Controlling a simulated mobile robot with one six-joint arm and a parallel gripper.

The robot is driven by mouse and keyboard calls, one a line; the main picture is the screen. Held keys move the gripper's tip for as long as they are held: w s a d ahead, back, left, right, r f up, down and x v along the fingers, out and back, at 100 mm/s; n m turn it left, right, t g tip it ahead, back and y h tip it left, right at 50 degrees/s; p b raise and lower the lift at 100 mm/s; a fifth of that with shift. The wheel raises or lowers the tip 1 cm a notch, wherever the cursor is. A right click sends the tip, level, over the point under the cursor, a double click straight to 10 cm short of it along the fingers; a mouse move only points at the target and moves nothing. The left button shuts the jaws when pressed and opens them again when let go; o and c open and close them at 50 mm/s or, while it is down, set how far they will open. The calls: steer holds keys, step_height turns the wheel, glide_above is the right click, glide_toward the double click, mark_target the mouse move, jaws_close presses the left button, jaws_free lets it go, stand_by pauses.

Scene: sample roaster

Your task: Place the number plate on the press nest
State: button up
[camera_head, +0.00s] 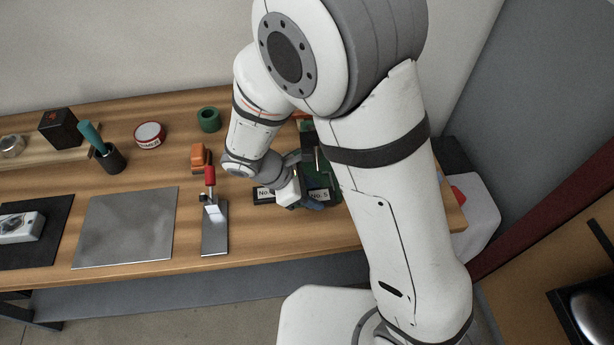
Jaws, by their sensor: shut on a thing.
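My gripper (302,199) is low over the right part of the bench, partly hidden by its own wrist. It is shut on what appears to be the number plate, mostly hidden at the fingers. A dark piece with a white "No." label (265,193) shows just left of the fingers, and a white "No. 5" label (319,194) shows just right of them. A dark green press (307,127) stands behind the gripper, largely covered by my arm. I cannot make out its nest, or whether the held piece touches anything.
A red-handled toggle clamp on a metal plate (214,228) stands left of the gripper. An orange block (200,157), green ring (208,119), tape roll (150,135) and dark cup (111,158) are farther back. A bare grey sheet (125,228) lies left on the wooden bench (165,190).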

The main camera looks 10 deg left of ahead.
steer(key=shift+w+a, duration=0.2)
steer(key=shift+w, duration=0.6)
steer(key=w, duration=0.2)
steer(key=w+a, duration=0.1)
steer(key=shift+w, duration=0.4)
steer(key=shift+f, duration=0.6)
steer(key=shift+s+f, duration=0.1)
steer(key=shift+f, duration=0.2)
steer(key=o, duration=1.1)
steer(key=shift+r, duration=0.1)
